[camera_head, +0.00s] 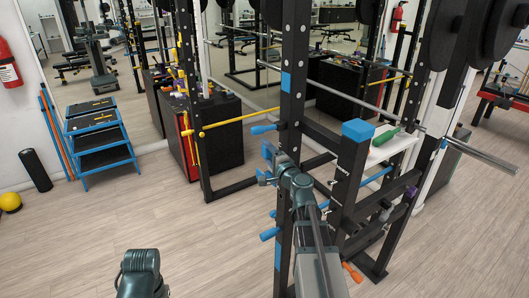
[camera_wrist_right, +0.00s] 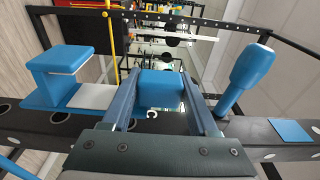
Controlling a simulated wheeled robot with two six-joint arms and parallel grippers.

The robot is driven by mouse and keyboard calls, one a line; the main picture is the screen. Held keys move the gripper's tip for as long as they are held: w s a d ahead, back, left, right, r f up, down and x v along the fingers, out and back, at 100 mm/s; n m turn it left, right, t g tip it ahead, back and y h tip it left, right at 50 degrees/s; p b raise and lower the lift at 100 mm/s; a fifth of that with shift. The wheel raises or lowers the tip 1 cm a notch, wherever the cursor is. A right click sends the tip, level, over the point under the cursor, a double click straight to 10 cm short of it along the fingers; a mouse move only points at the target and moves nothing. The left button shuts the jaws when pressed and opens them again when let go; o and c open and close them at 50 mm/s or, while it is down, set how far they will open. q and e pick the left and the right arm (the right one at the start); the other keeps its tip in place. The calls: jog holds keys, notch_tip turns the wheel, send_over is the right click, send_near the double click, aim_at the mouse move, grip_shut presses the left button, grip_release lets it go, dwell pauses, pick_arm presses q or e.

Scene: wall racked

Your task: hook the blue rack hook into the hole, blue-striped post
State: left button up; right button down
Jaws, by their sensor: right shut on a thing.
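The blue rack hook (camera_wrist_right: 162,88) is between the fingers of my right gripper (camera_wrist_right: 160,80), which is shut on it. In the head view the hook (camera_head: 267,152) is at the left side of the dark, blue-striped post (camera_head: 292,110), with my right gripper (camera_head: 281,166) in front. The post (camera_wrist_right: 35,132) runs across the right wrist view, with holes along it. Whether the hook is in a hole or only beside the post is hidden.
Blue pegs stick out from the post above (camera_head: 263,129) and below (camera_head: 269,234) the hook. A blue-capped short post (camera_head: 354,160) stands to the right, near a white shelf (camera_head: 394,148). A long bar (camera_head: 350,100) crosses behind.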

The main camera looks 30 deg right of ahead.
jog(key=shift+d, duration=0.25)
jog(key=shift+d, duration=0.35)
jog(key=shift+w+d, duration=0.1)
jog(key=shift+d, duration=0.6)
jog(key=shift+d, duration=0.3)
jog(key=shift+d, duration=0.35)
jog(key=shift+c, duration=0.4)
grip_release()
jog(key=shift+a, duration=0.1)
